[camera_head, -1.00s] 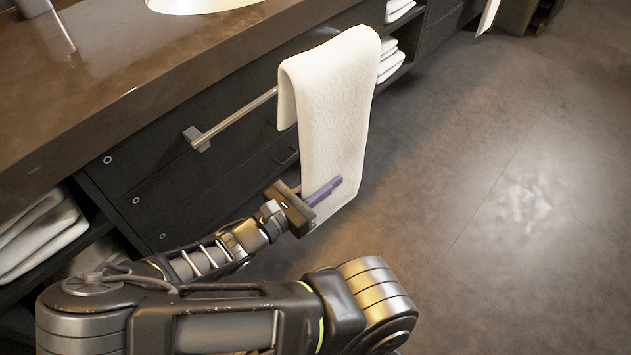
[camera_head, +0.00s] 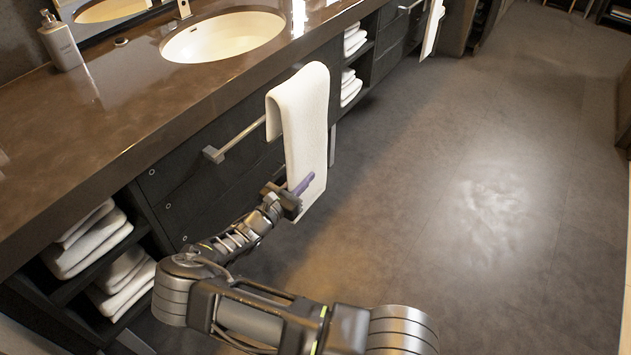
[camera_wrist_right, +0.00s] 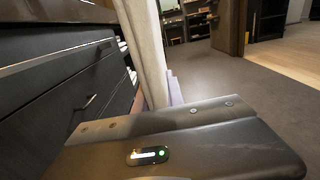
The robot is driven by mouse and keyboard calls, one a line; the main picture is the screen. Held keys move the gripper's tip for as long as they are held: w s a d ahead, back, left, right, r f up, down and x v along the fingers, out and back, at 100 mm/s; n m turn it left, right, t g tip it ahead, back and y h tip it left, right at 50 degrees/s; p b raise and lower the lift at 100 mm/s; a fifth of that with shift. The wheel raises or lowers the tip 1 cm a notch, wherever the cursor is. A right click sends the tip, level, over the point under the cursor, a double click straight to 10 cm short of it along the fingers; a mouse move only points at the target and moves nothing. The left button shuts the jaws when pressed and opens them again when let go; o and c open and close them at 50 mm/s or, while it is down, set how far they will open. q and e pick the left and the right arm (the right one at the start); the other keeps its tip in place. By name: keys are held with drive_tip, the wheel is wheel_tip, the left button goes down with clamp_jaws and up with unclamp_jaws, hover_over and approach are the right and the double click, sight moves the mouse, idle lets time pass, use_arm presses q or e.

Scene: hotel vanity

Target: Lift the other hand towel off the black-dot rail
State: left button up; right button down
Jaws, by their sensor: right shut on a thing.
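A white hand towel (camera_head: 305,115) hangs folded over a metal rail (camera_head: 235,139) on the front of the dark vanity drawers. My right gripper (camera_head: 299,188) is at the towel's lower part, shut on it, with a purple finger across the front face. The towel is still draped over the rail. In the right wrist view the towel (camera_wrist_right: 148,50) runs down between the fingers. A second white towel (camera_head: 432,27) hangs farther along the vanity. I cannot make out a black dot on either rail. My left gripper is out of view.
The brown countertop (camera_head: 130,115) overhangs the drawers and holds a sink (camera_head: 222,38) and a soap bottle (camera_head: 60,42). Open shelves hold folded towels (camera_head: 88,243) at the near left and more (camera_head: 350,85) beyond the hanging towel. The floor (camera_head: 480,200) to the right is clear.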

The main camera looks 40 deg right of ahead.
sight(303, 146)
drive_tip(key=shift+a+r, duration=0.1)
drive_tip(key=shift+r, duration=0.1)
wheel_tip(303, 146, up, 11)
drive_tip(key=p, duration=0.9)
drive_tip(key=shift+r, duration=0.1)
drive_tip(key=shift+s+r+p, duration=0.15)
drive_tip(key=shift+r+p, duration=0.15)
drive_tip(key=s+d+p, duration=0.2)
drive_tip(key=s+p, duration=0.2)
drive_tip(key=s, duration=0.3)
drive_tip(key=shift+s+d+f, duration=0.2)
drive_tip(key=shift+f, duration=0.05)
